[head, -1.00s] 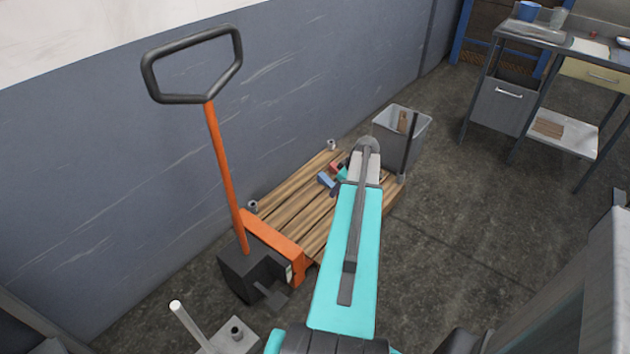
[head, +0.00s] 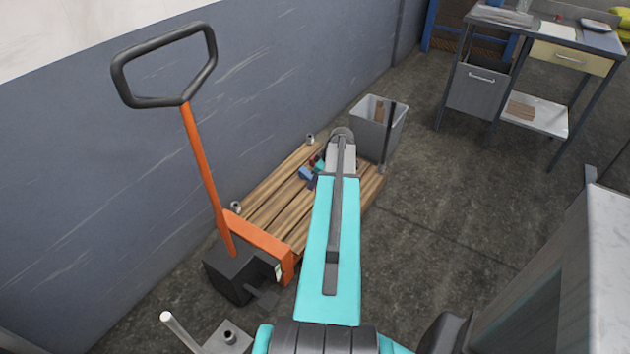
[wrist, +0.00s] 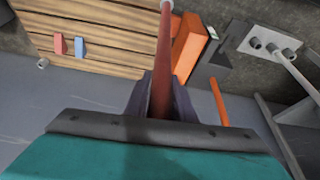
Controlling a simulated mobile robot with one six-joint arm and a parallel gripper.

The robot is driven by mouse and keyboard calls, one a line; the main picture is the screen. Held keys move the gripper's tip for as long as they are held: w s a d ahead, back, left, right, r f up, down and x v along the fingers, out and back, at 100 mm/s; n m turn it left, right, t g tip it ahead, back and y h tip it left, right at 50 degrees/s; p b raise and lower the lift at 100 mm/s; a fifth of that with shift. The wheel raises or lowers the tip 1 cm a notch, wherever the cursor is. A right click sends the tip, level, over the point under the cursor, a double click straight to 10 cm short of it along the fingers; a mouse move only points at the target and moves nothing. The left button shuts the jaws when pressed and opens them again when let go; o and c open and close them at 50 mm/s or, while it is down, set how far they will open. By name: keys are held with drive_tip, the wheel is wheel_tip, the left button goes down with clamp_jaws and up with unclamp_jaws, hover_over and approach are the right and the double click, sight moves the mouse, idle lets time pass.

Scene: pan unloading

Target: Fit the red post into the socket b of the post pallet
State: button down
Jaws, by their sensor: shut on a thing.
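The red post (wrist: 162,60) is held in my gripper (wrist: 162,85), whose jaws are closed around it in the wrist view. The post runs away from the jaws to a pale tip at the top edge. In the head view my arm hides the post and gripper. The wooden post pallet (head: 268,208) lies by the wall. Its visible sockets are grey cups at the far left (head: 310,139) and near left (head: 236,207) corners. A dark post (head: 388,135) stands at the far right corner. No socket lettering is readable, so I cannot tell which is b.
An orange pallet jack (head: 265,236) stands at the pallet's near end, its tall handle rising left. Small blue (head: 306,174) and red (wrist: 60,45) pieces lie on the slats. A grey bin (head: 365,112) stands behind. A grey stand with a pale post (head: 178,330) is lower left. Floor right is open.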

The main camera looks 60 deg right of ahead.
drive_tip(key=shift+f, duration=0.2)
drive_tip(key=shift+f+b, duration=0.85)
drive_tip(key=shift+f, duration=0.9)
drive_tip(key=shift+f+b, duration=1.7)
drive_tip(key=shift+f, duration=0.75)
idle(3.6)
